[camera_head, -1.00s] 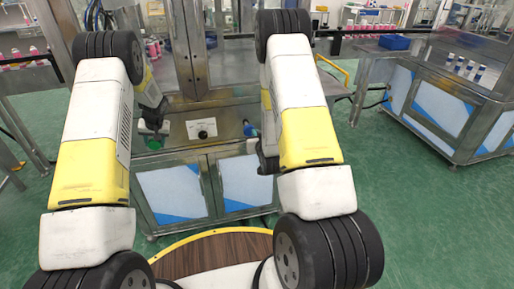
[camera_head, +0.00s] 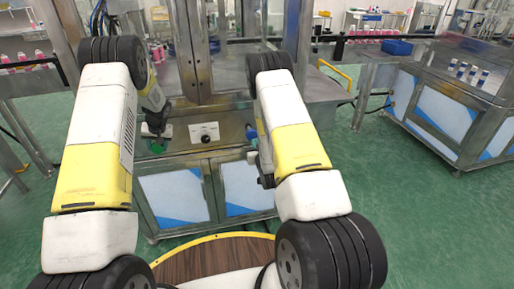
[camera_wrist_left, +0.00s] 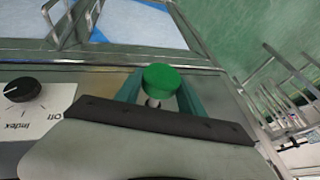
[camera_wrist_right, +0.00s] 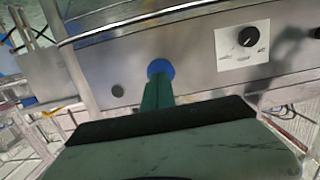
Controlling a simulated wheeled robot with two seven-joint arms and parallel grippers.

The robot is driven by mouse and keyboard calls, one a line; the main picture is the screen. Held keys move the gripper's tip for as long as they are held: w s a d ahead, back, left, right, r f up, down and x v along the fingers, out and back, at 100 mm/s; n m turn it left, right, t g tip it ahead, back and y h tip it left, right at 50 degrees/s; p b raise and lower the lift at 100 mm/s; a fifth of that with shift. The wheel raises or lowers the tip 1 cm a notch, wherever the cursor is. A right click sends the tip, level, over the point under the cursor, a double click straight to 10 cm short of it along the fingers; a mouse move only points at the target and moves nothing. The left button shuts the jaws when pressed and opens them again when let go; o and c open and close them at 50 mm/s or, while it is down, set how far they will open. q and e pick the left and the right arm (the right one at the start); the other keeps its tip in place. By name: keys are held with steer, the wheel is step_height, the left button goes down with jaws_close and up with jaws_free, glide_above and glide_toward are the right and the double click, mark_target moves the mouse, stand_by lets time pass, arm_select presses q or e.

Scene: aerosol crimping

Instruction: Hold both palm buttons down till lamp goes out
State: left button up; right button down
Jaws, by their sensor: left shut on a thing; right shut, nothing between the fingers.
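The green palm button (camera_wrist_left: 161,80) stands on a short stem at the panel's left end and also shows in the head view (camera_head: 157,147). My left gripper (camera_wrist_left: 160,97) has its teal fingers on either side of the button, shut on it. The blue palm button (camera_wrist_right: 160,68) is near the panel's right end and also shows in the head view (camera_head: 251,131). My right gripper (camera_wrist_right: 157,85) is shut and empty, its fingertips at the blue button's face; I cannot tell how far it is pressed. No lit lamp is visible.
A black selector knob (camera_head: 205,139) on a white plate sits between the buttons. Metal cabinet doors (camera_head: 178,197) are below the panel. Green floor (camera_head: 400,220) is open at the right.

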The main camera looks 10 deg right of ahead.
mark_target(252, 135)
steer(key=shift+w, duration=1.6)
stand_by(0.5)
arm_select(q)
steer(key=shift+w, duration=0.55)
arm_select(e)
steer(key=shift+w, duration=0.55)
arm_select(q)
steer(key=shift+r, duration=0.15)
steer(key=shift+w+r, duration=0.25)
steer(key=shift+r, duration=0.05)
arm_select(e)
steer(key=shift+w+r, duration=0.15)
stand_by(1.0)
stand_by(1.0)
arm_select(q)
steer(key=shift+w+f, duration=0.1)
arm_select(e)
steer(key=shift+s, duration=0.75)
arm_select(q)
steer(key=shift+f, duration=0.15)
arm_select(e)
steer(key=shift+s+f, duration=0.2)
steer(key=shift+s, duration=1.6)
